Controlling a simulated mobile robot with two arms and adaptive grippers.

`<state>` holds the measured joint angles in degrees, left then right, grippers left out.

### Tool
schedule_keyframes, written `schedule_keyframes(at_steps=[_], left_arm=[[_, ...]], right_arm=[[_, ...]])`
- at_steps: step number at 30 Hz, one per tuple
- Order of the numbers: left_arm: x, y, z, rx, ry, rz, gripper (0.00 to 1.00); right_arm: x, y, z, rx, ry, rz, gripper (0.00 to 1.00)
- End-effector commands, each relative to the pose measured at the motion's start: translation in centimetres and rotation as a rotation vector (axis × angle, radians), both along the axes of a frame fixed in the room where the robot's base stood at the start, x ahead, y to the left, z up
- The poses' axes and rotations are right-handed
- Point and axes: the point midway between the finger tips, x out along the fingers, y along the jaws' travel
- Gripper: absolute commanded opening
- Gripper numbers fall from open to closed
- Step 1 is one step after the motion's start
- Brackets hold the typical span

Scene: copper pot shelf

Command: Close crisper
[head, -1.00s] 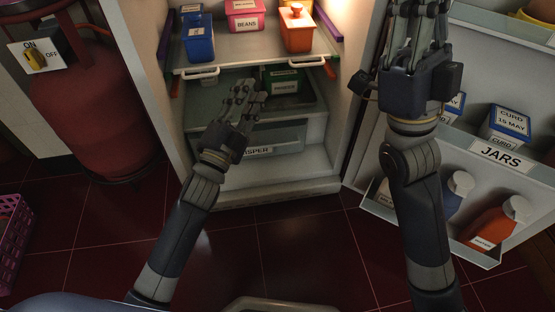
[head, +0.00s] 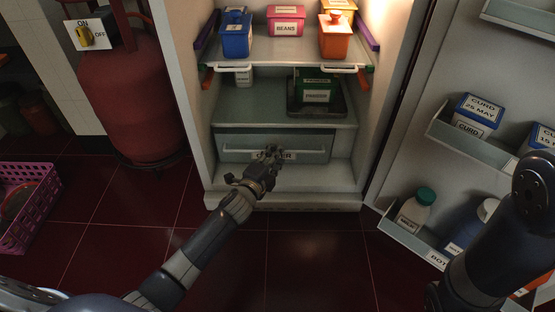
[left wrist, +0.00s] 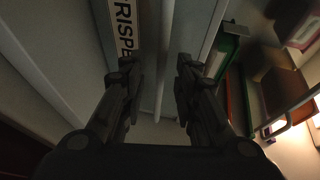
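The crisper (head: 236,149) is a pale drawer low in the fridge, under a shelf with a tray on it. Its label is partly hidden by my left gripper (head: 268,158), which is in front of the drawer's middle. In the left wrist view, the crisper label (left wrist: 126,30) shows sideways beside my left gripper (left wrist: 157,75). Its two fingers are spread apart with nothing held between them. A pale vertical bar lies beyond the gap. I cannot tell whether the fingers touch the drawer, or how far out it stands. My right gripper is out of view.
The open fridge door on the right has racks with curd boxes (head: 475,110) and bottles (head: 414,212). My right arm is in front of it. A red gas cylinder (head: 122,95) stands left of the fridge, and a pink basket (head: 38,205) is on the floor. Floor before the fridge is clear.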

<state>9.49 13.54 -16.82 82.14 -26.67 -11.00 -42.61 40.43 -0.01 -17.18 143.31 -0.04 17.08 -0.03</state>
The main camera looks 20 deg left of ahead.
Motion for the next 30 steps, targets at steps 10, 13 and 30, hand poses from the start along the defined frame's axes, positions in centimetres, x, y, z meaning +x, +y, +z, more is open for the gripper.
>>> schedule_keyframes(at_steps=[10, 13, 30], left_arm=[[2.2, -0.3, -0.4, 0.0, -0.001, -0.001, 0.29], [2.2, -0.3, -0.3, 0.0, -0.001, -0.001, 0.29], [2.1, -0.3, -0.2, -0.001, -0.001, 0.0, 0.0]], right_arm=[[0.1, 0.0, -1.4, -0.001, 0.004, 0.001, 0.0], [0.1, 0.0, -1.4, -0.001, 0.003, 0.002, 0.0], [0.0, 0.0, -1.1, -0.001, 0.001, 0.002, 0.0]])
